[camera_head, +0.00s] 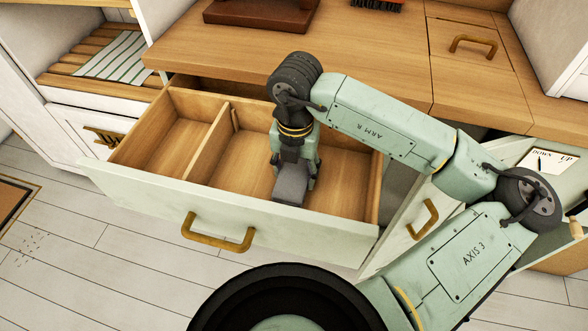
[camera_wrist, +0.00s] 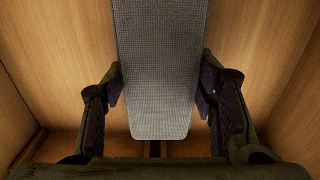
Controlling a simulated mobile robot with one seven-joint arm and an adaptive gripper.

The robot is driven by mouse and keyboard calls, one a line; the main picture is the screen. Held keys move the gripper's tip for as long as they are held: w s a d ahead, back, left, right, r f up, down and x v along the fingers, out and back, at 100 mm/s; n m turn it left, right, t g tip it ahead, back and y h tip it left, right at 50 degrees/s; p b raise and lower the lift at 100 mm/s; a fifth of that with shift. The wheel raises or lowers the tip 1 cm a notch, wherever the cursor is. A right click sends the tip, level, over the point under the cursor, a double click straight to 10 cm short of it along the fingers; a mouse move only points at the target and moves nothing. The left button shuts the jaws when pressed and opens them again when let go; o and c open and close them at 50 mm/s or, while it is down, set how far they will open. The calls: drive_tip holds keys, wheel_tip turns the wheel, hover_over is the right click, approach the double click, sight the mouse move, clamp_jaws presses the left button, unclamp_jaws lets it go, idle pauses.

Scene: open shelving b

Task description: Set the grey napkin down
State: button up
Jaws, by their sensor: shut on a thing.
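The grey napkin (camera_wrist: 160,65) is a long, flat strip with a woven texture and rounded corners at its near end. My gripper (camera_wrist: 160,92) is shut on it, one finger at each long side. In the head view my gripper (camera_head: 292,178) points down inside the open drawer (camera_head: 215,192), in the compartment right of the divider. The napkin (camera_head: 291,186) shows there as a dark grey block between the fingers. I cannot tell whether it touches the drawer floor. My fingers and wrist hide part of it.
A wooden divider (camera_head: 207,150) splits the drawer, and the left compartment looks empty. The drawer's brass handle (camera_head: 218,232) faces front. A cabinet door (camera_head: 408,222) stands ajar at the right. The wooden counter (camera_head: 215,55) lies behind. A striped cloth (camera_head: 113,57) lies on a slatted shelf.

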sight(295, 170)
drive_tip(key=shift+f, duration=0.45)
drive_tip(key=shift+f+b, duration=0.25)
drive_tip(key=shift+b, duration=0.05)
drive_tip(key=o, duration=1.3)
drive_tip(key=shift+r, duration=0.1)
drive_tip(key=shift+r, duration=0.1)
drive_tip(key=shift+r+p, duration=0.25)
drive_tip(key=shift+p, duration=0.2)
wheel_tip(295, 170, up, 12)
drive_tip(key=shift+f+b, duration=0.2)
drive_tip(key=shift+b, duration=0.7)
